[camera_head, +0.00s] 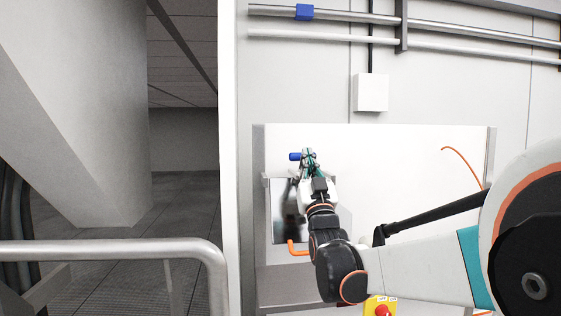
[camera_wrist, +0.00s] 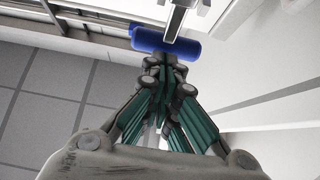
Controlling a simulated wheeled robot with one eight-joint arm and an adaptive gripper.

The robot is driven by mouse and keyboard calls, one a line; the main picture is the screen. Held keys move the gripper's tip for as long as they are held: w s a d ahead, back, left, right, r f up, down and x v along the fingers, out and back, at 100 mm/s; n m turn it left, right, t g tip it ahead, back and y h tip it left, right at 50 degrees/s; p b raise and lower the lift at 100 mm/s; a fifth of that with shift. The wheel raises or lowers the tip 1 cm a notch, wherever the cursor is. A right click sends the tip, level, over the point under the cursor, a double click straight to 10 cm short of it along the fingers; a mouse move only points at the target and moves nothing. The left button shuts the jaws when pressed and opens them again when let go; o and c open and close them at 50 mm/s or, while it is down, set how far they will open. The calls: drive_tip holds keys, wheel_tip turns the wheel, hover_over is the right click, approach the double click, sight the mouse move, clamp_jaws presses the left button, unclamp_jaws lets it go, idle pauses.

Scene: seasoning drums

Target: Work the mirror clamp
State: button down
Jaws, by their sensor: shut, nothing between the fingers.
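A blue cylindrical piece (camera_head: 295,157), seemingly part of the mirror clamp, is at the top of a dark reflective mirror panel (camera_head: 279,228) against the pale back board. In the wrist view the blue cylinder (camera_wrist: 190,48) lies across a grey metal bar (camera_wrist: 177,20), just beyond my fingertips. My gripper (camera_head: 309,156) is shut and empty, its tips right beside the blue piece. In the wrist view the closed fingertips (camera_wrist: 164,62) overlap the cylinder's lower edge. I cannot tell whether they touch it. My arm hides part of the mirror.
An orange bent handle (camera_head: 297,249) is at the mirror's lower right. A grey ledge (camera_head: 277,288) runs below. A red button (camera_head: 381,311) on a yellow box is at the bottom. A metal railing (camera_head: 110,250) and pillar (camera_head: 85,110) stand left. A thin orange cable (camera_head: 464,158) hangs right.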

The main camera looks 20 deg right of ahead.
drive_tip(key=shift+w+d+r+b, duration=0.15)
drive_tip(key=shift+w+r+b, duration=0.2)
drive_tip(key=shift+w+r, duration=0.05)
idle(0.4)
drive_tip(key=shift+s, duration=0.15)
